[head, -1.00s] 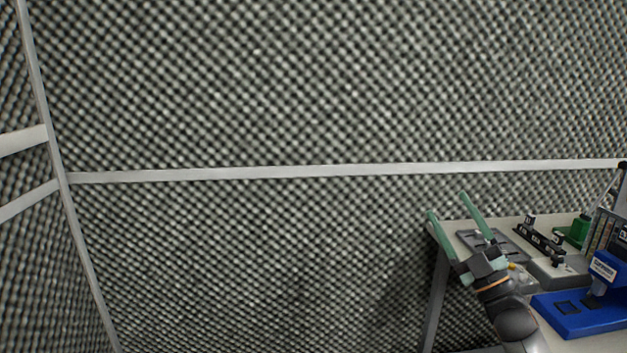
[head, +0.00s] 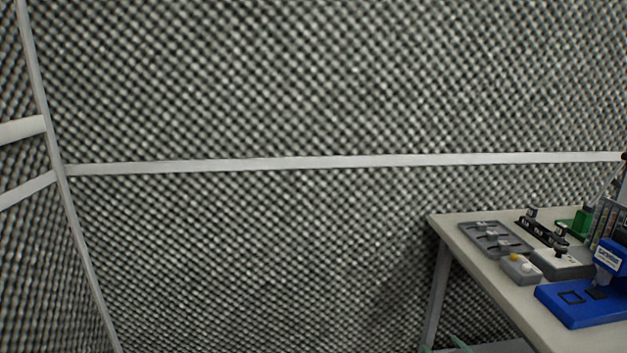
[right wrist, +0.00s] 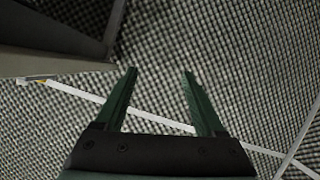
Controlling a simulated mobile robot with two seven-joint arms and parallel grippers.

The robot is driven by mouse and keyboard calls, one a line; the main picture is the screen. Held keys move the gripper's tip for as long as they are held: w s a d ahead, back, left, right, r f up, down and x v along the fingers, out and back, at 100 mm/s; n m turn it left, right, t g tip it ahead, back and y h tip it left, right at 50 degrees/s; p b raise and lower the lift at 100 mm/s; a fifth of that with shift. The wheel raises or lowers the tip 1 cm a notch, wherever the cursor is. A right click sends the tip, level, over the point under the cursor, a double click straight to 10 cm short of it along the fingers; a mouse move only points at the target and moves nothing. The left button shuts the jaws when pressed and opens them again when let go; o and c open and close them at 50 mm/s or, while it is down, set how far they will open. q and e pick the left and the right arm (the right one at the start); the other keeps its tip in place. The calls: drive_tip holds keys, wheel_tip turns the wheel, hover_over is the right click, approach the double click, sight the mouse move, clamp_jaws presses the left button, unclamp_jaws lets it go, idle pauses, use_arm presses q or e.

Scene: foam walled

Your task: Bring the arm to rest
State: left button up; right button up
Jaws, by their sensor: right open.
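My right gripper (right wrist: 159,75) is open, with two green fingers spread apart and nothing between them in the right wrist view. In the head view only the green tips of my right gripper (head: 448,346) show at the bottom edge, low and in front of the table's left leg. The rest of that arm is out of the head picture. My left gripper and arm are not in view.
A pale table (head: 470,258) stands at the right. It bears a grey tray (head: 495,238), a small grey box (head: 520,270), a blue fixture (head: 580,309) and a green block (head: 580,219). Foam walls (head: 250,90) with white strips surround the place.

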use_arm(q)
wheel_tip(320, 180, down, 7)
drive_tip(key=b, duration=0.6)
use_arm(e)
drive_tip(key=s+a+f+g+y, duration=0.1)
drive_tip(key=s+a+f, duration=0.45)
drive_tip(key=s, duration=0.45)
drive_tip(key=s+a+f+g+y, duration=0.15)
drive_tip(key=s+a+f, duration=0.25)
drive_tip(key=s+f, duration=0.45)
drive_tip(key=s+a+f+g+y, duration=0.15)
drive_tip(key=s+a+f, duration=0.35)
drive_tip(key=s, duration=0.6)
use_arm(q)
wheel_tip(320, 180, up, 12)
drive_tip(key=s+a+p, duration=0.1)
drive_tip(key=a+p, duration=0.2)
drive_tip(key=p, duration=1.3)
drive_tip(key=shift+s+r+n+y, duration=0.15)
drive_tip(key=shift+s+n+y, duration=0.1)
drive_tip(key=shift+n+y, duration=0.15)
use_arm(e)
drive_tip(key=s+d+r+m+h, duration=0.1)
drive_tip(key=s+d+r, duration=0.1)
drive_tip(key=r, duration=1)
drive_tip(key=shift+d, duration=0.5)
drive_tip(key=shift+r, duration=0.1)
